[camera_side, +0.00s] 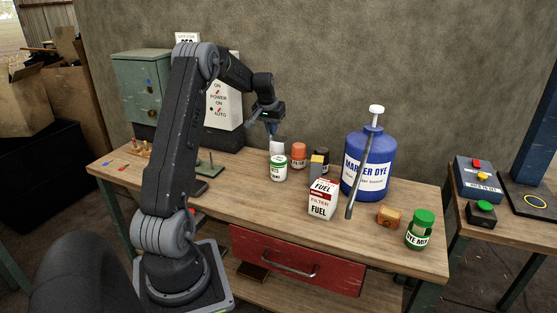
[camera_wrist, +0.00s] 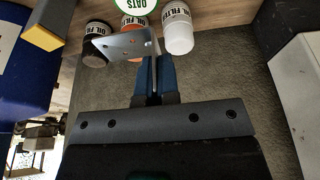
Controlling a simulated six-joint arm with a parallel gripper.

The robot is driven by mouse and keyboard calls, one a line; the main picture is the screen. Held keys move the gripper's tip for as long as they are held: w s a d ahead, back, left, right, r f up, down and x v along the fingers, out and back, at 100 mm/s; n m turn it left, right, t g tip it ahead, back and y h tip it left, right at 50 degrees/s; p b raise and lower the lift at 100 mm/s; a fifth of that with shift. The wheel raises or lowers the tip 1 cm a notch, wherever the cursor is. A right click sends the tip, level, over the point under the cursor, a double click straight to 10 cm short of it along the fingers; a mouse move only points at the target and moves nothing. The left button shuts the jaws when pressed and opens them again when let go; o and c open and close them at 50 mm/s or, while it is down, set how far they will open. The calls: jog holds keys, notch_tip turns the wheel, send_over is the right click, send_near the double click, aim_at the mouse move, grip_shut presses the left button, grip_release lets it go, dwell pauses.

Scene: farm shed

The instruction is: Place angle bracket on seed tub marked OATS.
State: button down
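In the wrist view the angle bracket (camera_wrist: 118,45) is a grey metal plate with holes. It sits at the tips of my gripper (camera_wrist: 154,62), whose two blue fingers are close together and appear shut on its right end. The seed tub marked OATS (camera_wrist: 137,5) shows at the top edge, partly cut off, with a green ring around its white top. In the side view the tub (camera_side: 278,170) stands upright on the bench, and my gripper (camera_side: 271,128) is above and slightly behind it. I cannot make out the bracket clearly in the side view.
White (camera_wrist: 178,30), orange (camera_side: 298,155) and black (camera_side: 321,160) oil filters stand close around the tub. A fuel filter box (camera_side: 322,200), blue marker dye jug (camera_side: 368,165) and green-lidded dye tub (camera_side: 420,230) are to the right.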

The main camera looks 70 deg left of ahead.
jog(key=shift+a+f, duration=0.15)
jog(key=shift+f, duration=1.75)
jog(key=shift+a+f, duration=0.15)
jog(key=shift+f, duration=1.75)
jog(key=shift+f, duration=0.1)
jog(key=shift+f, duration=0.15)
jog(key=c, duration=1.4)
grip_release()
jog(key=shift+o, duration=0.2)
